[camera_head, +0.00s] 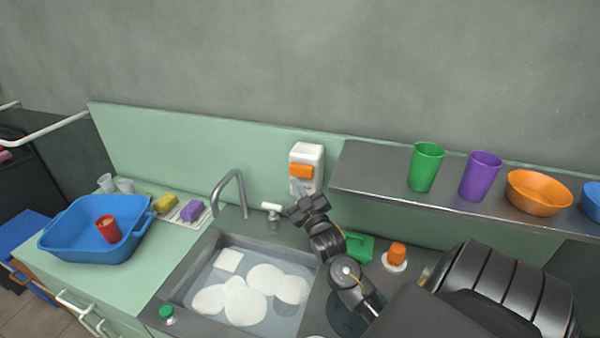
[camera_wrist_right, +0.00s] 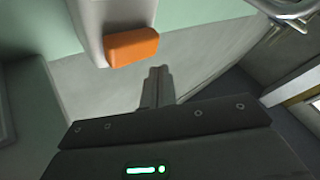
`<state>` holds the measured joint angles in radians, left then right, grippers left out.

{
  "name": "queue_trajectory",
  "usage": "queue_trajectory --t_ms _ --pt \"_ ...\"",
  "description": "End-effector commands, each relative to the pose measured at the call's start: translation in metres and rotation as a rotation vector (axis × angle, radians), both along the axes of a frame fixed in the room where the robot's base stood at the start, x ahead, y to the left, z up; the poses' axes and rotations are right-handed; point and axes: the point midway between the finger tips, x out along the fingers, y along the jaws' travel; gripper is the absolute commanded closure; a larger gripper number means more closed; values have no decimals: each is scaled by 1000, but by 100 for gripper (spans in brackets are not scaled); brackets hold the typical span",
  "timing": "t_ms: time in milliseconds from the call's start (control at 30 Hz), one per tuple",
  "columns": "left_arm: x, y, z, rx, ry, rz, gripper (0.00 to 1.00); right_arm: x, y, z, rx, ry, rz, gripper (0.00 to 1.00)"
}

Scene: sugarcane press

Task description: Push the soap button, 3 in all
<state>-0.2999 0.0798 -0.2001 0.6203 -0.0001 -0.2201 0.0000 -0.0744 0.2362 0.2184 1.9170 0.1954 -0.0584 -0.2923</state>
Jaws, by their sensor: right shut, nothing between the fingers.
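The white soap dispenser (camera_head: 308,152) is fixed to the green wall panel behind the sink. Its orange soap button (camera_head: 301,170) is on the front. My right gripper (camera_head: 297,188) is shut and empty, with its fingertips just below the button in the head view. In the right wrist view the orange button (camera_wrist_right: 132,47) sits above and left of my shut fingertips (camera_wrist_right: 158,70), and a gap shows between them. The lower part of the dispenser is partly behind the fingers. My left gripper is not in view.
The sink (camera_head: 205,245) holds water and white foam-like patches, with a faucet (camera_head: 232,185) behind it. A shelf (camera_head: 375,175) to the right carries a green cup (camera_head: 425,166), a purple cup (camera_head: 480,175) and an orange bowl (camera_head: 538,192). A blue basin (camera_head: 75,220) stands left.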

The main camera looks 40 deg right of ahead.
Motion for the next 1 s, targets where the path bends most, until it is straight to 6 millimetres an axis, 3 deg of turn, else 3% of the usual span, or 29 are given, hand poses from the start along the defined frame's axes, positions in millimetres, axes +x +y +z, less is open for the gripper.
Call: queue_trajectory --t_ms 333,1000 --pt "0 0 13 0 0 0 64 -15 28 1 2 0 0 100" --pt "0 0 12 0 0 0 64 -15 30 0 0 0 0 100"
